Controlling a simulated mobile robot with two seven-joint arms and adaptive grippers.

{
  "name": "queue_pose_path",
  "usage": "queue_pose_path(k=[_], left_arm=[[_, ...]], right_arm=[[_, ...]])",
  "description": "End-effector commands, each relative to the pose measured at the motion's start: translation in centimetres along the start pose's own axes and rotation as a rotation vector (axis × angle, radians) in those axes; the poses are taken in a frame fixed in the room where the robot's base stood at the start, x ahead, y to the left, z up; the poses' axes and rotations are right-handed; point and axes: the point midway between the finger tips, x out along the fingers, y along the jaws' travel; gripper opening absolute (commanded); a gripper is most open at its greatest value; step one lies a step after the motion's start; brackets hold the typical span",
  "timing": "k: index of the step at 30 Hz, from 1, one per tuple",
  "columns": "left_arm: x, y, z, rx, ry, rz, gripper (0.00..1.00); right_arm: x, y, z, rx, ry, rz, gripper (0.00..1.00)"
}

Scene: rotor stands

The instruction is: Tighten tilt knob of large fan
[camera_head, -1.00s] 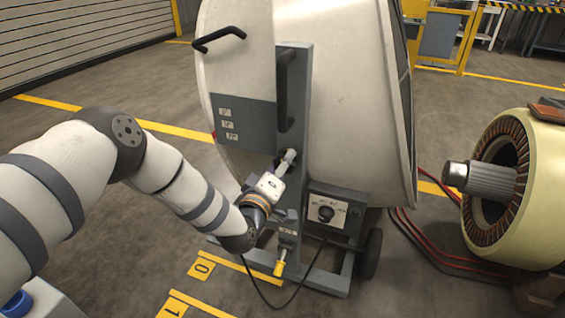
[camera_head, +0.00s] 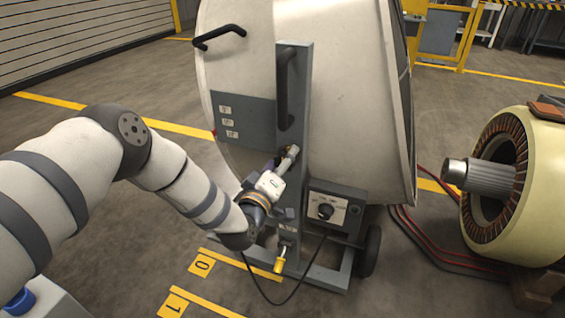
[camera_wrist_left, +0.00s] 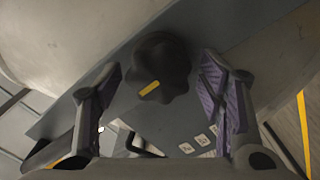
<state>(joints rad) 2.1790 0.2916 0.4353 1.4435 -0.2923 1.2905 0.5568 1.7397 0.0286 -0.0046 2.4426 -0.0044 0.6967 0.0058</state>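The large fan (camera_head: 345,100) is a big pale drum on a grey wheeled stand with a grey upright (camera_head: 293,75). Its tilt knob (camera_wrist_left: 160,75), black and lobed with a yellow mark slanting up to the right, shows in the left wrist view against the grey upright. My left gripper (camera_head: 284,160) is at the upright below the black handle. In the wrist view its two purple-padded fingers stand apart on either side of the knob, with narrow gaps seeming to show. In the head view the gripper mostly hides the knob. My right gripper is out of view.
A control box (camera_head: 327,210) with a black dial sits just right of my left gripper. A yellow-handled part (camera_head: 279,264) is low on the stand. A cable lies on the floor. A large motor stator (camera_head: 520,190) stands at the right. Floor at the left is mostly clear.

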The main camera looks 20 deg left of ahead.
Motion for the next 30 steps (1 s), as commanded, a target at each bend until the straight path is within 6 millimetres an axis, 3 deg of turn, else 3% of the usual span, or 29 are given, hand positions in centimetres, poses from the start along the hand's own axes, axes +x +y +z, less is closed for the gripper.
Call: queue_pose_path(k=[8,21,30], left_arm=[[-0.5,0.0,0.1,-0.001,-0.002,0.000,0.62],[-10.8,-0.1,0.0,-0.001,-0.002,-0.002,0.62],[-12.1,0.0,0.0,0.000,-0.001,0.001,0.62]], right_arm=[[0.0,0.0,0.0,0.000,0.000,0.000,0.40],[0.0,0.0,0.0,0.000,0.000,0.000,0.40],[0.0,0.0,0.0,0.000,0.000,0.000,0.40]])
